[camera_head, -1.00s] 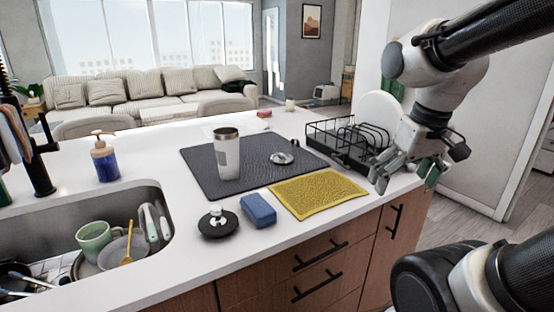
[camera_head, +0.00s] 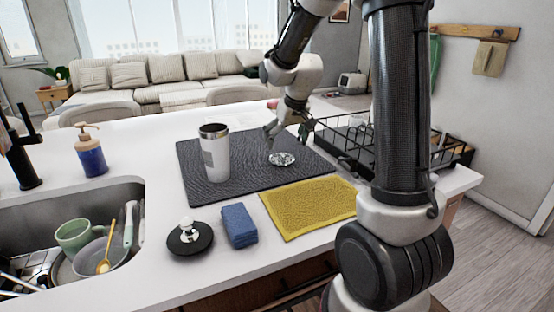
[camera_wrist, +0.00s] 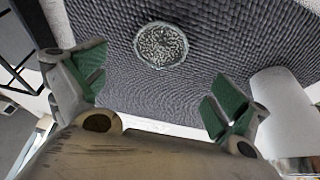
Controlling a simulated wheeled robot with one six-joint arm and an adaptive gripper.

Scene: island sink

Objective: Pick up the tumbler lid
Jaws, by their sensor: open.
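The tumbler lid (camera_head: 282,159), a small round silvery disc with a pale rim, lies flat on the dark mat, right of the tumbler (camera_head: 215,155). In the wrist view the lid (camera_wrist: 161,45) shows near the top middle, beyond my fingertips and with a mottled face. My gripper (camera_head: 286,132) is open and empty, above the lid in the head view. In the wrist view my gripper (camera_wrist: 158,92) has its green-padded fingers spread wide, with bare mat between them. The tumbler (camera_wrist: 282,110) stands upright at the right there, a white body partly cut off.
The dark mat (camera_head: 195,185) lies on the white counter. A black wire dish rack (camera_head: 345,140) is to the right, a yellow cloth (camera_head: 310,205) in front. A blue sponge (camera_head: 239,225) and a black knobbed disc (camera_head: 190,238) are near the front edge. The sink (camera_head: 40,220) is left.

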